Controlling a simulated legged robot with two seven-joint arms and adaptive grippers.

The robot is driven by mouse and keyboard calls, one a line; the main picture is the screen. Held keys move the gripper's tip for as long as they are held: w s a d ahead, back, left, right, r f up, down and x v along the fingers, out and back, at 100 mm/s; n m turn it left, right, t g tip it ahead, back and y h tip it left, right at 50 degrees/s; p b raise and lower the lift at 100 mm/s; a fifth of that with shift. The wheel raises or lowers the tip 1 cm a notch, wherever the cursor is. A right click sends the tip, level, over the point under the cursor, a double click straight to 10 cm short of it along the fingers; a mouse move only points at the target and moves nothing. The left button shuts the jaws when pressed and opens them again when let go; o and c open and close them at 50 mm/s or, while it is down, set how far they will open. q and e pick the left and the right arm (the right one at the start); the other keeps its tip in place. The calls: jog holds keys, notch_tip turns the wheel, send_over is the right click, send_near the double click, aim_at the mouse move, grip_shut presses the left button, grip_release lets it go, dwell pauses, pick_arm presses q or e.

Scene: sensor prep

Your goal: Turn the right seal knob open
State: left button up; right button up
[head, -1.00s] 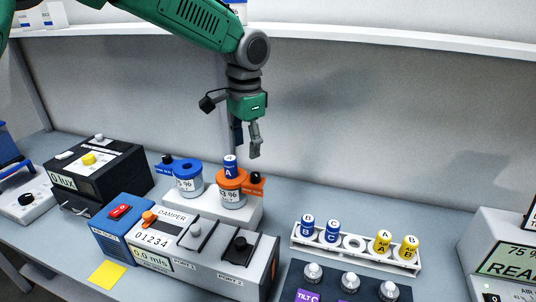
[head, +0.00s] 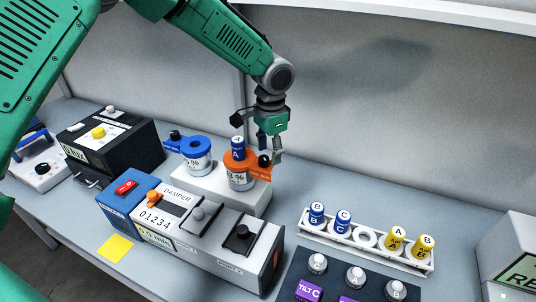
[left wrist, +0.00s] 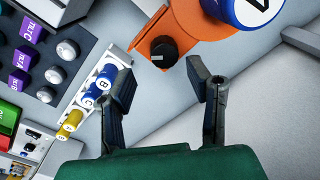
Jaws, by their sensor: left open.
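The right seal knob (head: 264,160) is black and sits on an orange arm at the right side of the orange-lidded jar (head: 238,176). It also shows in the left wrist view (left wrist: 163,52) with a pale pointer mark. A blue sensor marked A (head: 237,146) stands upright in the orange lid; it shows partly in the left wrist view (left wrist: 238,10). My left gripper (head: 270,154) points down at the knob. In the left wrist view its fingers (left wrist: 157,70) are apart, with the knob beyond and between the tips; I cannot tell whether they touch it. My right gripper is not in view.
A blue-lidded jar (head: 196,160) shares the white stand (head: 222,191). A grey damper unit (head: 215,262) stands in front. A white rack (head: 330,238) with blue and yellow sensors is at the right. Bench space right of the jar is clear.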

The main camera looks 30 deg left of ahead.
aim_at(262, 156)
pick_arm(q)
jog(key=shift+s+f, duration=0.2)
jog(key=shift+f, duration=0.6)
jog(key=shift+a+f, duration=0.25)
jog(key=shift+f, duration=0.05)
jog(key=shift+w+a+f, duration=0.15)
jog(key=shift+a+f, duration=0.15)
jog(key=shift+a, duration=0.65)
jog(key=c, duration=0.3)
jog(key=shift+d, duration=0.2)
jog(key=c, duration=0.6)
jog(key=shift+d+r, duration=0.2)
jog(key=shift+d, duration=0.1)
grip_shut()
jog(key=shift+d, duration=0.4)
jog(key=shift+a, duration=0.35)
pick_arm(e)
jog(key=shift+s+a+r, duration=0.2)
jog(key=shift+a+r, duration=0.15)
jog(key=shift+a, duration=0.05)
